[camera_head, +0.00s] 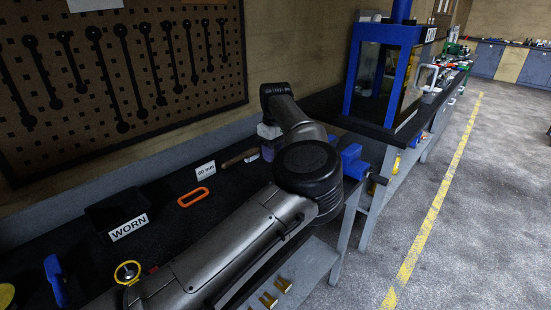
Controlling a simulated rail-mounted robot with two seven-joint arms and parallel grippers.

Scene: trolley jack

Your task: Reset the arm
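One grey arm of mine (220,245) comes in from the bottom left and reaches over the workbench. It bends at a large black joint (308,165), and a shorter link runs up and back to a black end cap (275,92). No gripper fingers can be made out on it. Whatever lies beyond the black cap is hidden or too small to tell. No second arm can be made out, and neither gripper shows.
On the dark bench lie a black tray labelled WORN (129,227), an orange ring (193,197) and a 60 mm card (205,170). A blue vise (352,162) sits beside the arm's joint. A blue-framed press (385,75) stands behind. Grey floor at right is clear.

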